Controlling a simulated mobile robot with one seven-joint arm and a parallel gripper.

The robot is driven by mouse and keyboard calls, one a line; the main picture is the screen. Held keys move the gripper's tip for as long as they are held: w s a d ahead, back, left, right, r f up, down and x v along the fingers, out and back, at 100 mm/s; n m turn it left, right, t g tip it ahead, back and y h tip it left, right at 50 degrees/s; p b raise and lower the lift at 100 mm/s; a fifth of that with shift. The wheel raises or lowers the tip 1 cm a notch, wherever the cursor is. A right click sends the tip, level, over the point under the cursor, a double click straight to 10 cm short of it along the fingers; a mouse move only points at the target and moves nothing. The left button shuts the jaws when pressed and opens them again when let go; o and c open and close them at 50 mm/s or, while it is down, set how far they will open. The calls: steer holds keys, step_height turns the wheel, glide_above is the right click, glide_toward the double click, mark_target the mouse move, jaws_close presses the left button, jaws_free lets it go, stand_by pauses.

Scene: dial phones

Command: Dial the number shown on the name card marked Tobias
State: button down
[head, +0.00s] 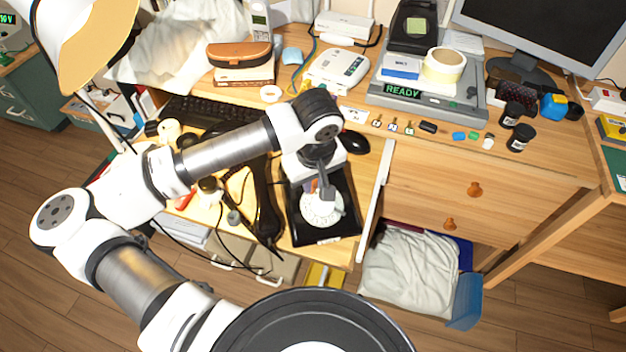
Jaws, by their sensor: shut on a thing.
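A black desk phone (345,225) with a round white dial (321,210) sits on the pulled-out wooden shelf below the desk top. A small pale label (328,240) lies along its front edge, too small to read. Its black handset (266,212) appears to lie to the left of the phone. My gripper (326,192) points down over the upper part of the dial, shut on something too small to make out. My gripper and arm hide the back of the phone. I cannot make out a card marked Tobias.
A dark keyboard (215,112) and a mouse (354,141) lie behind the phone. A grey device reading READY (425,98) stands at the back, with several small items in front. Cables and clutter lie left of the handset. A cloth-filled bin (410,270) stands below right.

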steer(key=shift+w+f+b, duration=0.15)
steer(key=shift+f+b, duration=0.25)
steer(key=shift+b, duration=0.35)
stand_by(0.4)
steer(key=shift+w+d, duration=0.1)
steer(key=shift+d, duration=0.05)
steer(key=shift+w+d+r+b, duration=0.15)
steer(key=shift+w+d+b, duration=0.05)
steer(key=shift+d+b, duration=0.2)
steer(key=shift+w+d+b, duration=0.1)
steer(key=shift+d+b, duration=0.3)
steer(key=shift+b, duration=0.15)
steer(key=shift+d, duration=0.15)
